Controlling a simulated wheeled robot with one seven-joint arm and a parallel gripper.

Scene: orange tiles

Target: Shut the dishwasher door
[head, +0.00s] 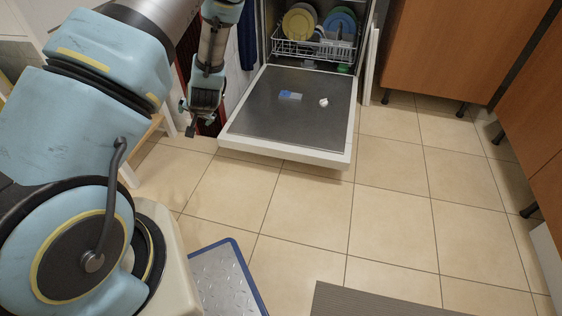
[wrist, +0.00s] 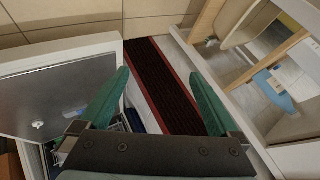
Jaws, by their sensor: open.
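The dishwasher door (head: 255,115) is folded down open, with its grey inner panel facing up and its white front edge above the tiles. The dishwasher rack (head: 315,50) behind it holds several plates. My gripper (head: 190,128) is to the left of the door, apart from it in the head view. In the wrist view, my gripper (wrist: 165,95) has its two green fingers spread with nothing between them. The door (wrist: 60,85) shows there on the left, beside the left finger.
A dark red-edged mat (wrist: 160,85) lies beneath the fingers. Wooden furniture (wrist: 275,75) stands at right in the wrist view. Orange-brown cabinets (head: 450,45) stand right of the dishwasher. Tiled floor (head: 305,200) is clear before the door; a grey mat (head: 370,302) lies at the bottom.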

